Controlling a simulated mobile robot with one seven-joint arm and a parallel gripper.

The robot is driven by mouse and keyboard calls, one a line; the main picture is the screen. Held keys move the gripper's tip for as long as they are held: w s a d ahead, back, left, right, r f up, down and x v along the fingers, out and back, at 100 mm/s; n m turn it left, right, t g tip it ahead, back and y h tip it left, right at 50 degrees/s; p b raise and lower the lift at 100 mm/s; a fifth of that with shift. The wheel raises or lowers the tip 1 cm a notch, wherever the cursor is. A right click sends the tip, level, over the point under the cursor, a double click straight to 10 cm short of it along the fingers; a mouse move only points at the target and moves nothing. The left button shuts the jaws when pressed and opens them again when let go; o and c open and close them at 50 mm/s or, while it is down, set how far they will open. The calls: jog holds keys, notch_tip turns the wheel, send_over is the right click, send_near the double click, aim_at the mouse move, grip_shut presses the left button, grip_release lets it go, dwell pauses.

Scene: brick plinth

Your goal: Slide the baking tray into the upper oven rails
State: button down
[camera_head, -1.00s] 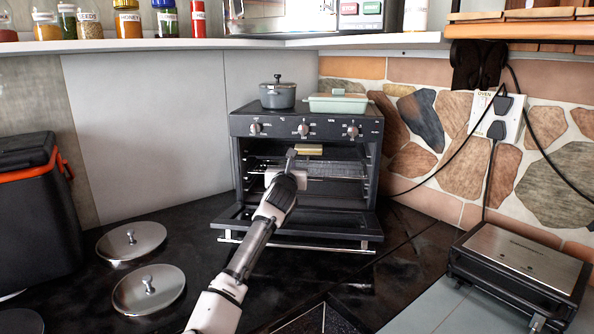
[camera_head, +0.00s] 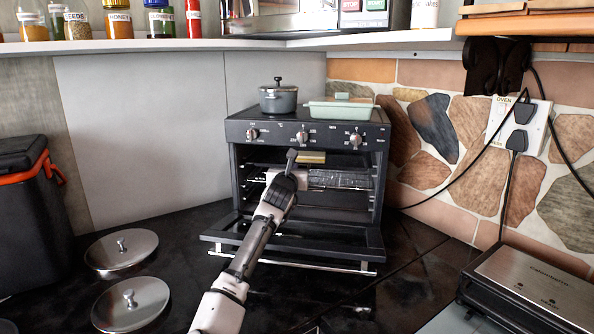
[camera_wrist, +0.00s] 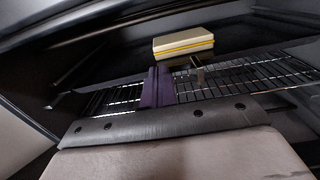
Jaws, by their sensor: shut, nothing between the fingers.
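The black oven (camera_head: 307,127) stands on the counter with its door (camera_head: 295,243) folded down. Inside it, a dark flat surface (camera_wrist: 110,72), which looks like the baking tray, lies above a wire rack (camera_wrist: 250,80). A yellow and cream block (camera_wrist: 183,42) rests on that surface and also shows in the head view (camera_head: 311,157). I cannot tell whether the tray sits in the upper rails. My gripper (camera_head: 291,158) is at the oven opening, left of the block. Its purple fingers (camera_wrist: 157,87) are shut and empty, in front of the tray's edge; contact is unclear.
A grey pot (camera_head: 279,98) and a pale green dish (camera_head: 340,110) stand on the oven. Two metal lids (camera_head: 122,250) lie at left beside a black and orange box (camera_head: 28,190). A steel-topped grill (camera_head: 540,285) is at right. A cable crosses the counter.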

dwell(0.3)
jog(key=shift+w+d+p, duration=0.15)
jog(key=shift+w+p, duration=0.65)
jog(key=shift+w, duration=0.1)
jog(key=shift+s, duration=0.1)
